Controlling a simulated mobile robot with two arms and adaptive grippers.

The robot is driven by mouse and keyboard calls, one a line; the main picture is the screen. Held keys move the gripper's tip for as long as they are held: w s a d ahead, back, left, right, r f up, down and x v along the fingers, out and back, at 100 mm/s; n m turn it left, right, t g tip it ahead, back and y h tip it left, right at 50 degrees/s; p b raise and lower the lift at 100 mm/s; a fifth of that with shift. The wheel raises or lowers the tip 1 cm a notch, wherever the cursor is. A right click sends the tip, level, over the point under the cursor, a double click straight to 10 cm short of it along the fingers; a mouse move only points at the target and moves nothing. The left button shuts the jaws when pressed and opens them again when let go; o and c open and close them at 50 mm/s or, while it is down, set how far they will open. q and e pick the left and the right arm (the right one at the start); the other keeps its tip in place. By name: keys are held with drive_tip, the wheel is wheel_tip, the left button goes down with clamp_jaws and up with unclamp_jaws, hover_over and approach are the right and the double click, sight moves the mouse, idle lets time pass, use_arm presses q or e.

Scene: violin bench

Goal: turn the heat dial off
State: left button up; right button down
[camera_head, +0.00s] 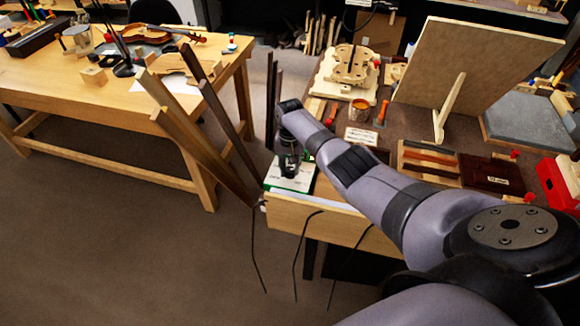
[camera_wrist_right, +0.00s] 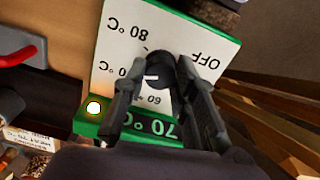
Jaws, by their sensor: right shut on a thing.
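The heat dial (camera_wrist_right: 160,70) is a dark round knob on a white control face (camera_wrist_right: 112,38) with a green border. In the right wrist view the face bears the marks OFF, 80 °C and others, upside down, and a green strip reads 70 °C. A small light (camera_wrist_right: 94,107) glows on the green edge. My right gripper (camera_wrist_right: 168,80) is shut on the dial, a finger on each side. A white line on the knob is partly visible between the fingers. In the head view the green and white box (camera_head: 291,183) sits at the bench's left corner, with my right gripper (camera_head: 289,168) over it.
Long wood strips (camera_head: 190,135) lean left of the bench corner. Cables hang from the front edge. A tilted board (camera_head: 480,75), a violin form (camera_head: 350,65) and a red box (camera_head: 556,187) stand on the bench. Another table (camera_head: 130,95) stands left, across open floor.

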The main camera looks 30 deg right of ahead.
sight(290, 169)
drive_tip(key=n, duration=0.6)
drive_tip(key=shift+n, duration=0.3)
drive_tip(key=n, duration=0.6)
drive_tip(key=n+b, duration=0.1)
drive_tip(key=n, duration=0.5)
drive_tip(key=shift+n, duration=0.3)
drive_tip(key=n+b, duration=0.1)
drive_tip(key=n, duration=0.5)
drive_tip(key=shift+n, duration=0.4)
drive_tip(key=c, duration=1.3)
unclamp_jaws()
drive_tip(key=shift+r, duration=0.1)
wheel_tip(290, 169, up, 12)
